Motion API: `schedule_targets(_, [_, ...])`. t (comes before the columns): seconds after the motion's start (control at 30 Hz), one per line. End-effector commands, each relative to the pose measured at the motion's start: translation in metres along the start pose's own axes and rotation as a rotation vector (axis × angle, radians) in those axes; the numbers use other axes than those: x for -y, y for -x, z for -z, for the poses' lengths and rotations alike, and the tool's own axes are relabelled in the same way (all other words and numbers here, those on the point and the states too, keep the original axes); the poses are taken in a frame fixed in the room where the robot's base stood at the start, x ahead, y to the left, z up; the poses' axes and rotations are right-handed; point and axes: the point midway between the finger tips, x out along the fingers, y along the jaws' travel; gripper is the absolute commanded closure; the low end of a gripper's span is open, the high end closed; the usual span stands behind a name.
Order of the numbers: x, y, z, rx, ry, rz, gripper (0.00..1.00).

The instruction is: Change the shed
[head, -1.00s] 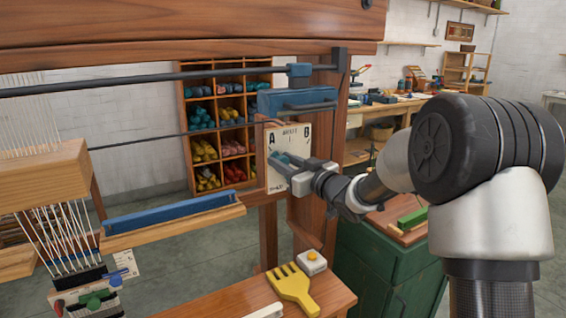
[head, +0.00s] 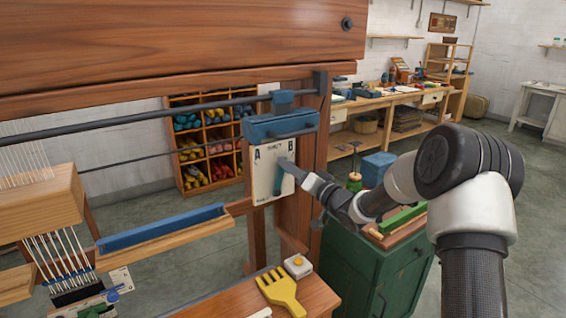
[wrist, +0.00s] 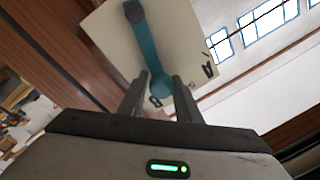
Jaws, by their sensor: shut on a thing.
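A cream plate (head: 263,186) marked A on its left and B on its right is fixed to the loom's wooden upright. A teal lever (head: 279,180) on this plate leans up and right, its upper end near the B. My gripper (head: 287,164) reaches in from the right at the lever's upper end. In the wrist view, my gripper (wrist: 163,84) has its two fingers on either side of the round end of the lever (wrist: 140,55), shut on it. The B is close to that end, and the A is farther right. The fingers partly hide the lever's end.
A blue block with a handle (head: 278,124) sits just above the plate. A yellow comb (head: 282,291) and a small white box with a yellow button (head: 297,265) lie on the wooden bench below. A green cabinet (head: 365,270) stands under my arm.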

Motion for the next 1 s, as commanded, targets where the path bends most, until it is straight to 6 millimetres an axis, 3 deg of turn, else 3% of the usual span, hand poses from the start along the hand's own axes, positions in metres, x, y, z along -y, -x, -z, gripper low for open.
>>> schedule_targets(0.43, [-0.019, 0.001, 0.004, -0.022, -0.249, 0.006, 1.0])
schedule_targets(1.0, [-0.022, 0.001, 0.004, -0.027, -0.291, 0.007, 1.0])
